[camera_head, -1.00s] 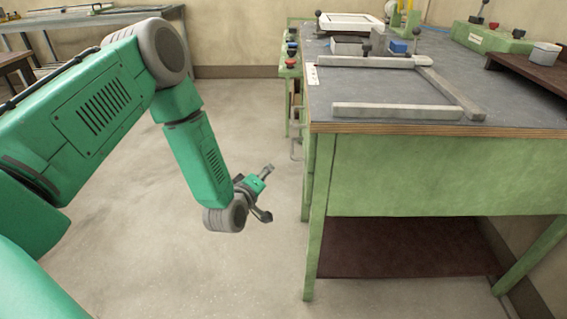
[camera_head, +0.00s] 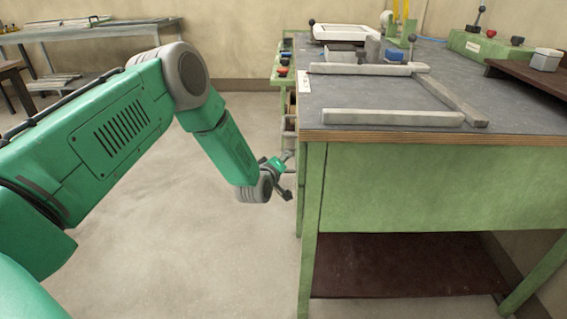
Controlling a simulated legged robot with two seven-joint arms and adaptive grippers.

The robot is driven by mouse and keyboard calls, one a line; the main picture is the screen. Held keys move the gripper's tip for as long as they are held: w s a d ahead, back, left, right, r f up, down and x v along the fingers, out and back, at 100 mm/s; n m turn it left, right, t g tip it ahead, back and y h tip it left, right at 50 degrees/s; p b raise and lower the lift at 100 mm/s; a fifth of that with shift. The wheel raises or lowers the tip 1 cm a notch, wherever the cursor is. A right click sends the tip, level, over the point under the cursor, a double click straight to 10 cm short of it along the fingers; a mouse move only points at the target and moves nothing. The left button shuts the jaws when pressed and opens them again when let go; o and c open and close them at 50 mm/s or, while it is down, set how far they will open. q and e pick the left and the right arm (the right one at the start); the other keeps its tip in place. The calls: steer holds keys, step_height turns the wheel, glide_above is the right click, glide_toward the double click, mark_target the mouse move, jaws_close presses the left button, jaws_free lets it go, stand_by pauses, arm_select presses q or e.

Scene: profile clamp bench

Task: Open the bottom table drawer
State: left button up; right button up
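The green workbench table (camera_head: 420,187) stands on the right with its grey top. On its left side, seen at a steep angle, drawer fronts with pale bar handles (camera_head: 289,133) show in a narrow strip; I cannot tell them apart clearly. My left gripper (camera_head: 289,175) is open and empty beside the table's left side, below the visible handles. Its fingers point toward the table; from here I cannot tell whether they touch anything. The lower part of the drawer side is hidden behind my gripper and the table leg. My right gripper is out of view.
Grey clamp bars (camera_head: 392,117) lie on the tabletop. A green control box (camera_head: 490,47) stands at its back right. A brown lower shelf (camera_head: 400,265) sits under the table. The floor (camera_head: 170,240) to the left is clear. Another table (camera_head: 95,32) stands at the back left.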

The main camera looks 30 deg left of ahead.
arm_select(q)
jaws_close()
steer(key=shift+s, duration=0.1)
steer(key=s+a+p, duration=0.1)
steer(key=s+a, duration=0.5)
steer(key=a, duration=0.4)
steer(key=s+a+p, duration=0.1)
steer(key=s+a, duration=0.5)
steer(key=a, duration=0.4)
steer(key=s+a+p, duration=0.1)
steer(key=s+a, duration=0.5)
steer(key=a, duration=0.4)
steer(key=shift+s, duration=0.35)
steer(key=shift+f, duration=0.1)
